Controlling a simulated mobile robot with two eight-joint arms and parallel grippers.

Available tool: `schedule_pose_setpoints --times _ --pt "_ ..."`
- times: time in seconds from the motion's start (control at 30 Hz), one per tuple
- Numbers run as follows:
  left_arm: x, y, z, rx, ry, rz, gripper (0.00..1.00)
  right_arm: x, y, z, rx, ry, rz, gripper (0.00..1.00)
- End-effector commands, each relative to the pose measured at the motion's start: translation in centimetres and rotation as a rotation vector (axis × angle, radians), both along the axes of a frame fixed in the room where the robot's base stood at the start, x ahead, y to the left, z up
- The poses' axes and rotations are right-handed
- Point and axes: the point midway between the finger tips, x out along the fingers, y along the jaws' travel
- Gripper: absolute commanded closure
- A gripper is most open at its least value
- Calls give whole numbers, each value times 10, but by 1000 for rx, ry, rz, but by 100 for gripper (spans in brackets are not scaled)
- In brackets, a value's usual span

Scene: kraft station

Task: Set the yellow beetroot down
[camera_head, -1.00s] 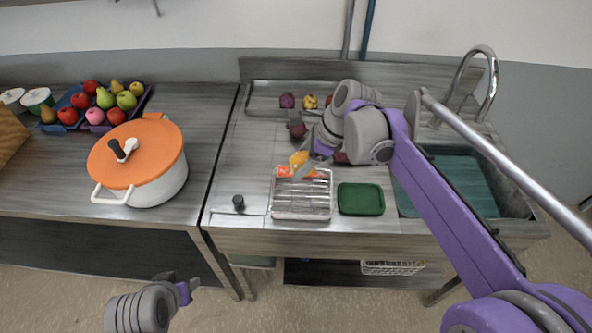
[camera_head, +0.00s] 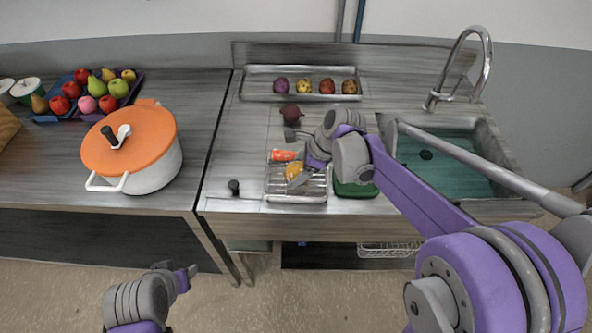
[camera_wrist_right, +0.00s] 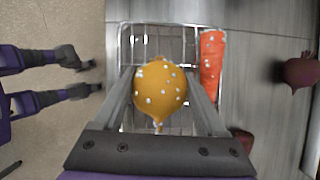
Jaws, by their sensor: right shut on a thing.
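The yellow beetroot (camera_head: 294,170), round with pale specks, is held between the two fingers of my right gripper (camera_head: 296,178). In the right wrist view the beetroot (camera_wrist_right: 160,90) sits between the fingers with its thin root pointing toward the palm. It is over the wire rack (camera_head: 297,198), which also shows behind it in that view (camera_wrist_right: 135,40). I cannot tell whether the beetroot touches the rack. An orange carrot piece (camera_head: 284,155) lies at the rack's far side. My left gripper (camera_head: 178,271) is empty, fingers apart, in front of the counter.
A dark red beetroot (camera_head: 291,113) lies behind the rack. A metal tray (camera_head: 262,92) at the back holds several roots. A green tray (camera_head: 357,190) sits right of the rack, partly hidden. A sink (camera_head: 470,150) is at right, a white pot (camera_head: 150,178) at left.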

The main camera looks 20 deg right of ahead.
Motion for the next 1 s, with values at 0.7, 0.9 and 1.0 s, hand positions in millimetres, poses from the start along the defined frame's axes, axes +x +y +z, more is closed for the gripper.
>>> schedule_pose_setpoints --times 0.7,0.9,1.0 --pt "1 0 2 0 -1 0 50 -2 -5 11 0 -1 -3 0" --pt "2 0 4 0 -4 0 50 -12 -21 48 0 0 -3 0" --pt "3 0 6 0 -5 0 50 -17 -30 67 0 -1 -3 0"
